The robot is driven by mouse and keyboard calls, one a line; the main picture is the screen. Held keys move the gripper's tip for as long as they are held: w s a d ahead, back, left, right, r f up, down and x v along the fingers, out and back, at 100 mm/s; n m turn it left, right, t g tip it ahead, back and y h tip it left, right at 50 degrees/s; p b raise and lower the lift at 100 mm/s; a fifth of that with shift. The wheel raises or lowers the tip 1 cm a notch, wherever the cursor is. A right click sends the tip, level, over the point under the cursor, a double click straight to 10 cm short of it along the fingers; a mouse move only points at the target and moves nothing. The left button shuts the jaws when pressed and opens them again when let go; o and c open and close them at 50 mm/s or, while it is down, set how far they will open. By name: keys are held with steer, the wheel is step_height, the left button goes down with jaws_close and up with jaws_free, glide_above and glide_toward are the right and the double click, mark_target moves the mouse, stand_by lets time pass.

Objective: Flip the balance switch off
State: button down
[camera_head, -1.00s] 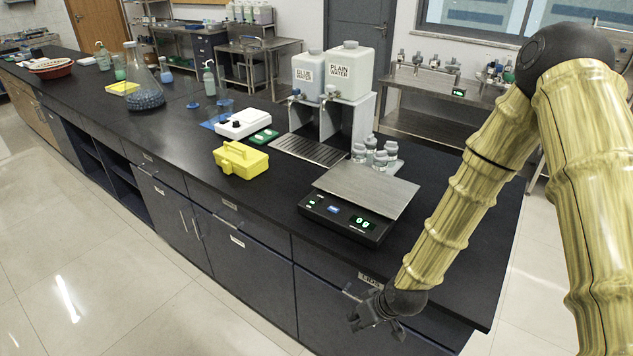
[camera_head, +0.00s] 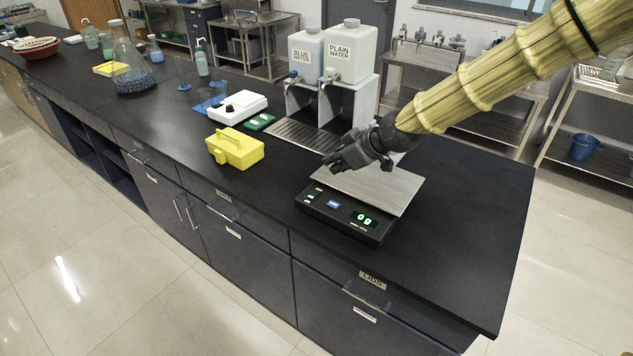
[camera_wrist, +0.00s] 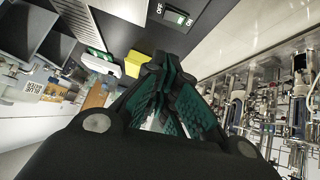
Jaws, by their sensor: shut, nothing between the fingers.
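The balance (camera_head: 345,216) stands near the counter's front edge with a bare steel pan (camera_head: 385,190) and a lit green "0 g" display. Its small switch (camera_head: 311,198), showing green, is at the left of the front panel. In the wrist view the switch (camera_wrist: 178,17) is at the top, between the labels OFF and ON; which way it is tipped is too small to tell. My gripper (camera_head: 334,164) is shut and empty, above the balance's back left side and apart from the switch. Its closed fingertips show in the wrist view (camera_wrist: 160,62).
The yellow box (camera_head: 236,148) and a white device (camera_head: 238,107) stand to the left. Two water tanks (camera_head: 347,52) stand on a grey stand behind. My arm hides the small bottles behind the balance. The counter to the right of the balance is clear.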

steer(key=shift+w+f, duration=0.1)
steer(key=shift+f, duration=0.05)
steer(key=p, duration=0.4)
glide_above(316, 193)
steer(key=f, duration=0.7)
steer(key=shift+s+a, duration=0.2)
steer(key=shift+w+d+f+p, duration=0.15)
steer(key=shift+f+p, duration=0.85)
steer(key=shift+f, duration=0.9)
steer(key=shift+f, duration=0.1)
steer(key=shift+w+d+f+b, duration=0.1)
steer(key=shift+f+b, duration=0.25)
steer(key=shift+b, duration=0.4)
steer(key=shift+r, duration=0.25)
